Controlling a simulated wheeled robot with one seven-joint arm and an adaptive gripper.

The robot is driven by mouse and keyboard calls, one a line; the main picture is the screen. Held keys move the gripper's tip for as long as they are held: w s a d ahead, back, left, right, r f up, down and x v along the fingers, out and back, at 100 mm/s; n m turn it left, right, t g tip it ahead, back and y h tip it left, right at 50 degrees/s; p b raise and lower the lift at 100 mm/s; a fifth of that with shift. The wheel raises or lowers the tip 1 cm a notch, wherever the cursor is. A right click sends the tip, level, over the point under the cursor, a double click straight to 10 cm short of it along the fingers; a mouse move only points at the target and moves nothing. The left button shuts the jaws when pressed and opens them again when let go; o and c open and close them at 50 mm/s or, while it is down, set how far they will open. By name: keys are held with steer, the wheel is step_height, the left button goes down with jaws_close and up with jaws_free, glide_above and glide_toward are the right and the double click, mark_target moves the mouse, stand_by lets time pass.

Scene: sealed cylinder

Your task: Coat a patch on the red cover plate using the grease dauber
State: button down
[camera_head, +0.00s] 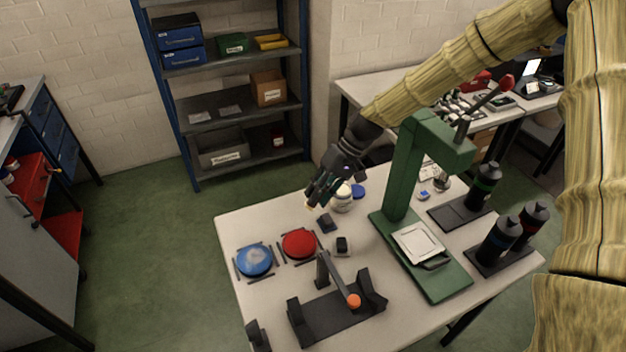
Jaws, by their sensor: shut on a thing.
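The red cover plate (299,243) lies flat on the table between dark bars, left of the middle. My gripper (319,191) is above the table's back edge, higher than the plate and behind it, to the right. It is shut on a small thin thing, taken to be the grease dauber (308,205), with a pale tip showing below the fingers. Most of the dauber is hidden by the fingers. A white jar (342,199) stands just right of the gripper, partly hidden by it, with a blue lid (358,191) beside it. I cannot make out any grease on the red plate.
A blue plate (255,260) lies left of the red one. A small dark block (327,223) and a dark cradle with an orange-tipped lever (353,301) are nearby. A tall green press (405,170) and black bottles (500,240) fill the right side.

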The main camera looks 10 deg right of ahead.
steer(key=shift+w+f, duration=0.1)
steer(key=shift+f, duration=0.05)
steer(key=shift+s+f+b, duration=0.25)
steer(key=shift+s+b, duration=0.2)
steer(key=shift+s, duration=0.2)
steer(key=shift+f, duration=0.35)
steer(key=shift+w+f+b, duration=0.2)
steer(key=shift+f+b, duration=0.35)
steer(key=shift+f, duration=0.3)
steer(key=shift+w+f+b, duration=0.2)
steer(key=shift+f+b, duration=0.35)
steer(key=shift+f, duration=0.3)
